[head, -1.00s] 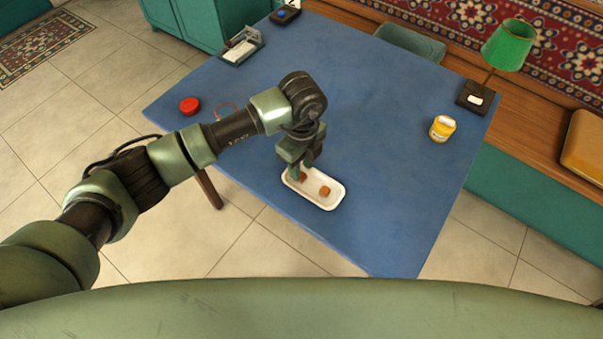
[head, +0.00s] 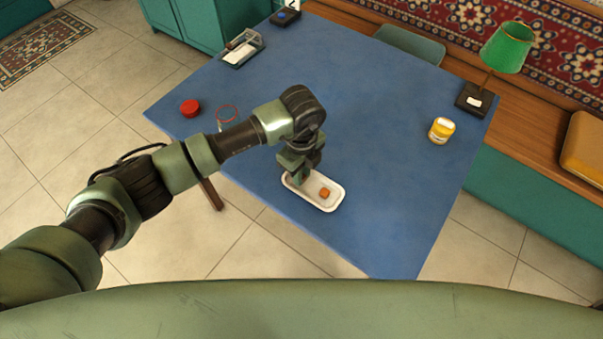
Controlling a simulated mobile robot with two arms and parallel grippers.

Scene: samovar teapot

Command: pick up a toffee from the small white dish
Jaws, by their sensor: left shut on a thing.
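The small white dish (head: 331,206) lies on the blue table. One brown toffee (head: 324,193) sits in it, right of its middle. My left gripper (head: 300,178) points down over the dish's left end. It is shut on a toffee, which its fingers mostly hide. I cannot tell how far the held toffee is above the dish. My right gripper is not in view.
A red round tin (head: 189,107) and a thin red loop (head: 228,113) lie on the table's left side. A yellow jar (head: 441,130) and a green lamp (head: 508,47) stand at the right.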

